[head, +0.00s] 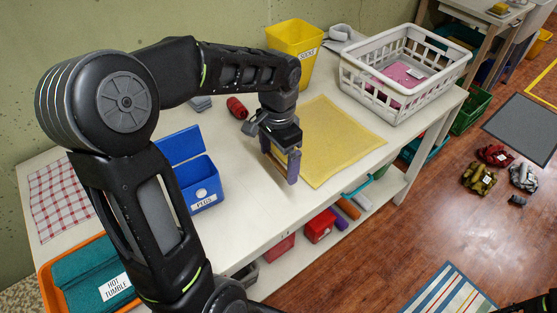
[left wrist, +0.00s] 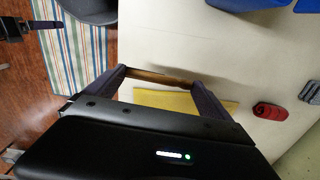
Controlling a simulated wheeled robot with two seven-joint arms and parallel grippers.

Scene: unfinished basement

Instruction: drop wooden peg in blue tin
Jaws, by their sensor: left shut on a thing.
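My left gripper (head: 279,166) is shut on a brown wooden peg (left wrist: 160,76), which lies across between its two fingers in the left wrist view. The gripper points down over the white table, by the near left edge of the yellow mat. A blue tin (head: 201,183) labelled PLUS stands on the table left of the gripper, apart from it, with its blue lid raised at the back. Part of the blue tin shows at the top of the left wrist view (left wrist: 240,4). A dark piece, seemingly my right gripper (left wrist: 14,28), shows at that view's top left; its jaws are unclear.
The yellow mat (head: 340,140) lies on the table (head: 243,213) beyond the gripper. A dark red roll (head: 237,108), a yellow bin (head: 295,45) and a white basket (head: 400,65) stand around it. An orange tray (head: 48,288) is front left. Bare table separates gripper and tin.

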